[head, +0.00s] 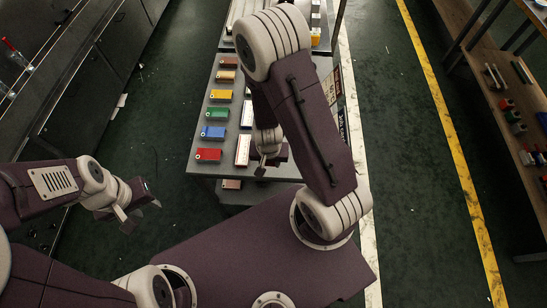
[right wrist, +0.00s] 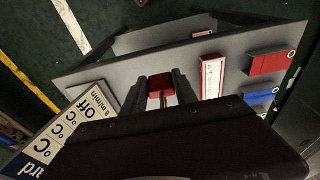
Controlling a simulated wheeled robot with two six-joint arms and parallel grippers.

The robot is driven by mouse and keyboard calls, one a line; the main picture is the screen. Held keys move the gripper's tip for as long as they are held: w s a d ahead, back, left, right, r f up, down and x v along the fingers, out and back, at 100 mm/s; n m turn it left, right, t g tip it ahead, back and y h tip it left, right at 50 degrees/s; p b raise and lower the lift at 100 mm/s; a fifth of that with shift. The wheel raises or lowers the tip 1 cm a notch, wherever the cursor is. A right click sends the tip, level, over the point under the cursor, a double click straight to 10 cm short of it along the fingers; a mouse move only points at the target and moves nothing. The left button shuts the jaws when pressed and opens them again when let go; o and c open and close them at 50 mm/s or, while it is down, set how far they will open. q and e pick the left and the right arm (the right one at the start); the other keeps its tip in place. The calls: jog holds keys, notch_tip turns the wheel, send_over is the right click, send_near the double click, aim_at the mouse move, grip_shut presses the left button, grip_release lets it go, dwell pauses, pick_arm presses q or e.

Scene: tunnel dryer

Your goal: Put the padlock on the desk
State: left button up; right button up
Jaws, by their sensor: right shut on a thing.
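A small red padlock (right wrist: 160,84) with a thin metal shackle sits between the two dark fingers of my right gripper (right wrist: 160,80), which is shut on it. In the right wrist view it is in front of the grey desk top (right wrist: 120,72); I cannot tell whether it touches the desk. In the head view my right gripper (head: 264,167) is at the near right part of the desk (head: 208,172), and the padlock is hidden there. My left gripper (head: 139,211) is open and empty, left of the desk over the floor.
A row of coloured blocks, including a red block (head: 208,154) and a blue block (head: 213,132), lies along the desk's left side. A white labelled strip (head: 243,150) lies beside them. A sign (right wrist: 62,128) is at the desk's edge. A wooden bench (head: 515,100) stands far right.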

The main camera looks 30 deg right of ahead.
jog(key=w+d+f, duration=0.1)
jog(key=w+d+f+p, duration=0.1)
jog(key=w, duration=0.1)
jog(key=w+d+f, duration=0.1)
jog(key=w, duration=0.1)
jog(key=shift+w+d+f+p, duration=0.1)
jog(key=shift+d+f+p, duration=0.1)
jog(key=shift+d+p, duration=0.1)
jog(key=shift+w+d+f, duration=0.15)
jog(key=shift+w+f, duration=0.05)
notch_tip(320, 180, down, 4)
jog(key=shift+s+r+b, duration=0.1)
jog(key=shift+b, duration=0.3)
jog(key=shift+f, duration=0.2)
jog(key=shift+f, duration=0.1)
jog(key=o, duration=1.1)
